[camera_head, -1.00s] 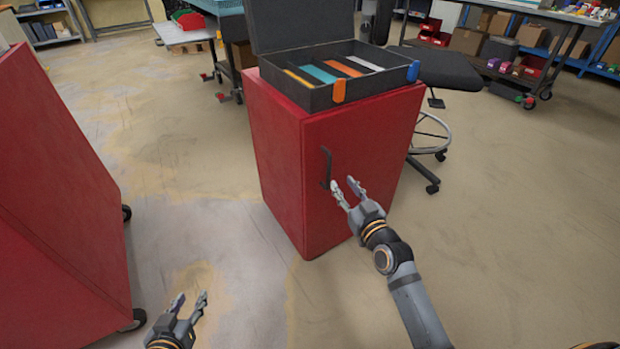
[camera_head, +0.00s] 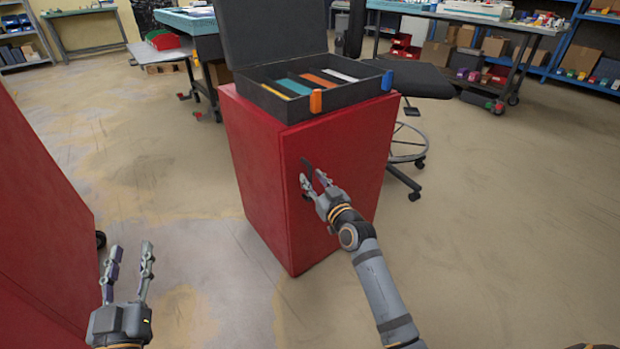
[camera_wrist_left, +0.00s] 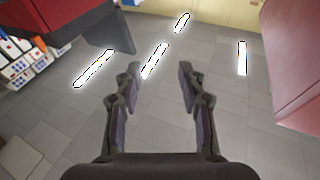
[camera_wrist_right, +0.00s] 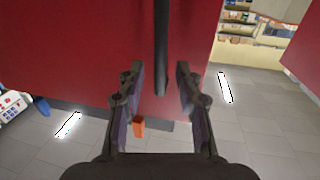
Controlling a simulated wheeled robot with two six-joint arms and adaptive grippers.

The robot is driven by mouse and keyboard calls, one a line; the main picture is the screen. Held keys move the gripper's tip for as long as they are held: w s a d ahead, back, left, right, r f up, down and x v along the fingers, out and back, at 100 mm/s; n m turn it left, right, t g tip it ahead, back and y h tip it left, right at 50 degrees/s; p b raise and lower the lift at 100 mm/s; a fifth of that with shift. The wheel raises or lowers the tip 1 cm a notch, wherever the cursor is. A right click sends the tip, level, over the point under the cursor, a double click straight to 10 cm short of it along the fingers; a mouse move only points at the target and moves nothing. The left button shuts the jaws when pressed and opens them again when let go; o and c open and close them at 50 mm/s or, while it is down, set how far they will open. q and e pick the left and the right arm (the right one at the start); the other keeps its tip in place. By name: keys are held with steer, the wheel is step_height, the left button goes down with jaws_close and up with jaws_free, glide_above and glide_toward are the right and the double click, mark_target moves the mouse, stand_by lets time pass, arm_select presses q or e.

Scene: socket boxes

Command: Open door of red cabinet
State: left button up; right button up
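The red cabinet (camera_head: 340,165) stands in the middle of the head view, its door closed. Its dark vertical handle (camera_head: 306,165) is on the left part of the door face, partly hidden by my right gripper. My right gripper (camera_head: 312,180) is open at the handle. In the right wrist view the handle (camera_wrist_right: 161,50) hangs between and beyond the open fingers (camera_wrist_right: 160,80), and I see no grip on it. My left gripper (camera_head: 130,262) is open and empty, low on the left, well away from the cabinet. Its open fingers also show in the left wrist view (camera_wrist_left: 160,80).
An open black case (camera_head: 340,97) with coloured compartments sits on the cabinet. A stool (camera_head: 415,82) stands behind it on the right. Another red cabinet (camera_head: 40,220) fills the left edge. The floor in front and right is clear.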

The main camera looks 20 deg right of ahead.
arm_select(q)
step_height(320, 180, up, 6)
steer(key=s+t, duration=0.1)
steer(key=t, duration=0.2)
steer(key=shift+s+h, duration=0.15)
steer(key=shift+h, duration=0.15)
arm_select(e)
steer(key=shift+w+a, duration=0.2)
steer(key=shift+w, duration=1)
jaws_close()
